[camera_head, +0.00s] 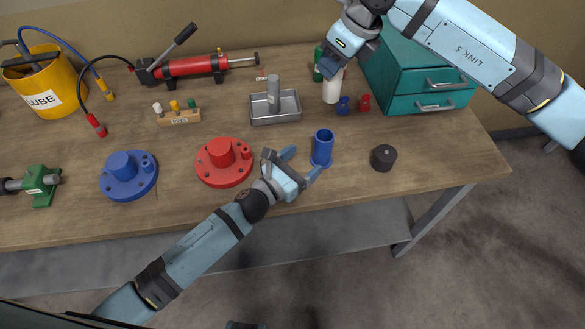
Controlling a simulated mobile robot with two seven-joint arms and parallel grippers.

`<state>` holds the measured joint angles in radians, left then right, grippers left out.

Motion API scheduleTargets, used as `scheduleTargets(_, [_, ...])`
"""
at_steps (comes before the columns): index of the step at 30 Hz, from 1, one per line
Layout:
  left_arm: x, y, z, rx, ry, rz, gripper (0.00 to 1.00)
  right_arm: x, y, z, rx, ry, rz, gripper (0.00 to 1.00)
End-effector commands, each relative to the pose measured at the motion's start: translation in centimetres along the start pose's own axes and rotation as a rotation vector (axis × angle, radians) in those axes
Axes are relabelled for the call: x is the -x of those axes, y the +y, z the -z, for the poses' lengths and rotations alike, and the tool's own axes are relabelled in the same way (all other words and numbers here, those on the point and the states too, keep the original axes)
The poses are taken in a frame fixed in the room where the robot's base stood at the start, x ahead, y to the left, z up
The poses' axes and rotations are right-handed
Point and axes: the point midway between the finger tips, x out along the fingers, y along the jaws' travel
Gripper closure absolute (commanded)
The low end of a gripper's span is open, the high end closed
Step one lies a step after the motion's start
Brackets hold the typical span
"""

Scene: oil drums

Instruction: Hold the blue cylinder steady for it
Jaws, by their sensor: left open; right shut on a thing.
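The blue cylinder (322,147) stands upright near the table's front edge, with its open top facing up. My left gripper (304,160) is open just left of it; one finger points toward its upper left side, the other reaches its lower front. I cannot tell whether they touch it. My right gripper (335,67) is shut on a white cylinder (332,91) at the back, beside the teal drawer cabinet. The gripper hides the top of the white cylinder.
A green bottle (318,66) stands beside the white cylinder. Small blue (343,105) and red (364,102) pieces stand nearby. A black cylinder (383,157) is to the right. A red flanged part (223,161), a blue flanged part (129,175) and a metal tray (262,117) lie left.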

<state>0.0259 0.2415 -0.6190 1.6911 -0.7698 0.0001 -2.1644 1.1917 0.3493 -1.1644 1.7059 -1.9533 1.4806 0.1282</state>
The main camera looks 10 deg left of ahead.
Motion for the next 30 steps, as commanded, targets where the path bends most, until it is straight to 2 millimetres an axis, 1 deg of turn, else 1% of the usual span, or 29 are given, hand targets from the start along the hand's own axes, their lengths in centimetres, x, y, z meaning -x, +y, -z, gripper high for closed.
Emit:
scheduleTargets(1, [-1.2, 0.0, -0.1, 0.001, -0.003, -0.001, 0.21, 0.0, 0.0, 0.0, 0.000, 0.000, 0.000, 0.87])
scheduleTargets(6, [-4.4, 0.0, -0.1, 0.002, -0.002, -0.001, 0.21, 0.0, 0.0, 0.0, 0.000, 0.000, 0.000, 0.87])
scheduleTargets(12, [-7.2, 0.0, -0.1, 0.004, -0.001, 0.000, 0.21, 0.0, 0.0, 0.0, 0.000, 0.000, 0.000, 0.87])
scheduleTargets(18, [-8.3, 0.0, 0.0, 0.004, 0.000, 0.000, 0.21, 0.0, 0.0, 0.0, 0.000, 0.000, 0.000, 0.87])
scheduleTargets(26, [-8.4, 0.0, 0.0, 0.004, 0.000, 0.000, 0.21, 0.0, 0.0, 0.0, 0.000, 0.000, 0.000, 0.87])
scheduleTargets(29, [-8.4, 0.0, 0.0, 0.004, 0.000, 0.000, 0.41, 0.0, 0.0, 0.0, 0.000, 0.000, 0.000, 0.87])
scheduleTargets(30, [-8.4, 0.0, 0.0, 0.004, 0.000, 0.000, 0.51, 0.0, 0.0, 0.0, 0.000, 0.000, 0.000, 0.87])
